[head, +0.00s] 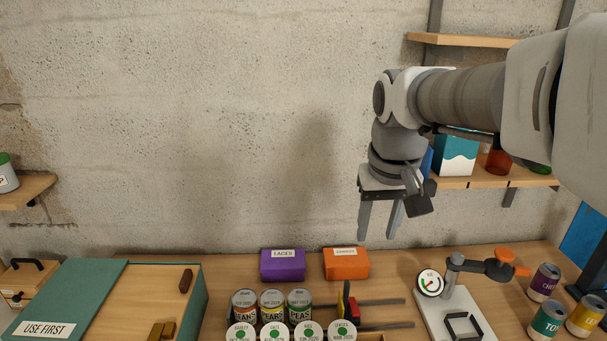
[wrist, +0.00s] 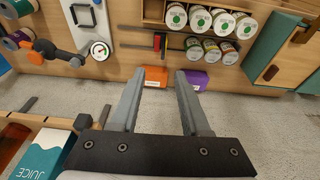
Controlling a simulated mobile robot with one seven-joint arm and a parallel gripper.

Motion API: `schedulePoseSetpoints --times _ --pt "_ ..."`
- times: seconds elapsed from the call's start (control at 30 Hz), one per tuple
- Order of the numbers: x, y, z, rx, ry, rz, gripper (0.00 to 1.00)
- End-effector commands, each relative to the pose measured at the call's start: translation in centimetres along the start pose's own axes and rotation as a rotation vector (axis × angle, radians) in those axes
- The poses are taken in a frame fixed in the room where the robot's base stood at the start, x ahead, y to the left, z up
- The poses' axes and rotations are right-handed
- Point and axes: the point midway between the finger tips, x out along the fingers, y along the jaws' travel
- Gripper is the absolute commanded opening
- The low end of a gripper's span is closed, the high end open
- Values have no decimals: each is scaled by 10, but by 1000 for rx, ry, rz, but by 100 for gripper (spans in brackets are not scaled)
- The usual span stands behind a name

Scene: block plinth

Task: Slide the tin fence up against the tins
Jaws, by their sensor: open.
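The tin fence (head: 347,302), a small upright piece in dark grey, red and yellow, stands across two dark rails (head: 378,301) on the bench. In the wrist view the fence (wrist: 160,42) shows at upper middle. To its left stand three tins (head: 272,303) in a row, the nearest marked peas (head: 299,305). A gap shows between that tin and the fence. A nearer row of tins with green-dotted lids (head: 305,332) is partly cut off below. My gripper (head: 378,228) is open and empty, high above the back of the bench, clear of the fence.
Purple (head: 282,266) and orange (head: 346,264) boxes stand behind the tins. A clamp stand with a dial (head: 455,300) and loose tins (head: 546,318) are at right. A green-edged case (head: 120,295) is at left. Wall shelves (head: 480,182) hold items near my arm.

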Motion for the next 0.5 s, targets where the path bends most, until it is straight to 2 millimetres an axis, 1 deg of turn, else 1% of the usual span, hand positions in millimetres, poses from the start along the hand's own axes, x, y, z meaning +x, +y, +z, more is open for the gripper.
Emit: schedulePoseSetpoints --times 0.03,0.2,0.3,0.4,0.5 --pt "16 0 -13 0 -28 -1 46" --pt "54 -1 -53 -1 -110 -6 46" --pt "78 -1 -72 0 -153 -10 46" --pt "98 -1 -87 2 -188 -14 46" --pt "112 -1 -96 3 -212 -17 46"
